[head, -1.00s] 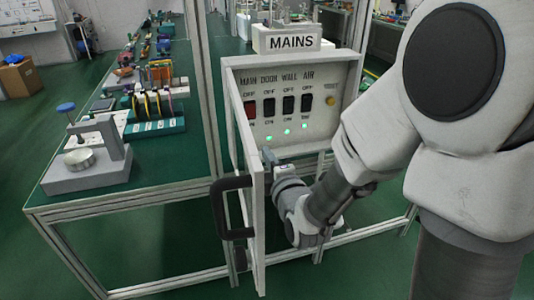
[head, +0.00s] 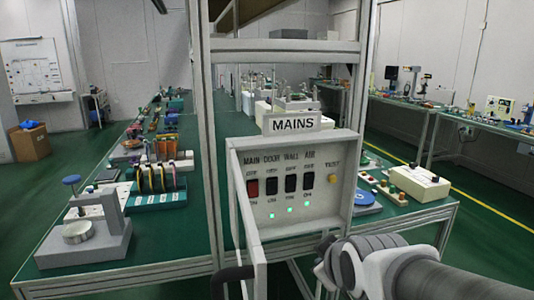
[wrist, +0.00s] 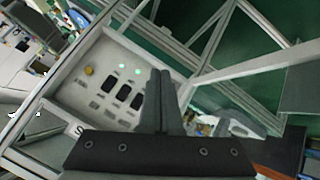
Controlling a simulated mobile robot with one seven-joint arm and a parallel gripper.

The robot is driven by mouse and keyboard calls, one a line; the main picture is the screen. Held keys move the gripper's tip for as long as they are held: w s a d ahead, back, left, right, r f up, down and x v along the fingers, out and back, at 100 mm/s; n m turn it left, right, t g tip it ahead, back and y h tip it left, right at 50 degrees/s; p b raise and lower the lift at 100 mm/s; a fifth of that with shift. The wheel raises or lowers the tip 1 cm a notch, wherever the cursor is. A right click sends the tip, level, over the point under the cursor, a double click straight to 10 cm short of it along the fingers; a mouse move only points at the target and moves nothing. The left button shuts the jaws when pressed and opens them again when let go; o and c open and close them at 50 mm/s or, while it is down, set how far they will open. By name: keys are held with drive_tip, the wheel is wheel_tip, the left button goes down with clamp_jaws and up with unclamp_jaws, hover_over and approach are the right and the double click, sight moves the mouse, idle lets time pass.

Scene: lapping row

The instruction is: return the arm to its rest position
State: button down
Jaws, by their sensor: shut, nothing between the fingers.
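My gripper (wrist: 163,75) is shut and empty. In the wrist view its dark fingers are together in front of the MAINS control panel (wrist: 88,60), which appears tilted; I cannot tell the gap between them. In the head view my arm (head: 400,268) reaches in from the lower right, with its wrist end just below and right of the panel (head: 341,190). The fingertips cannot be made out there.
The panel's hinged door (head: 247,215) stands open at its left, with a dark handle (head: 232,277). A metal frame post (head: 205,130) rises behind. Green-topped benches with tools lie left (head: 165,237) and right (head: 425,212).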

drive_tip(key=s+d+r+m+g, duration=0.1)
drive_tip(key=s+d+m+g, duration=0.1)
drive_tip(key=s+m, duration=0.35)
drive_tip(key=s+d+r+m+g, duration=0.1)
drive_tip(key=s+d+m+g, duration=0.1)
drive_tip(key=s, duration=0.7)
wheel_tip(320, 180, up, 15)
drive_tip(key=p, duration=1.5)
drive_tip(key=shift+w+a+h+p, duration=0.25)
drive_tip(key=shift+h+p, duration=0.05)
drive_tip(key=shift+p, duration=0.05)
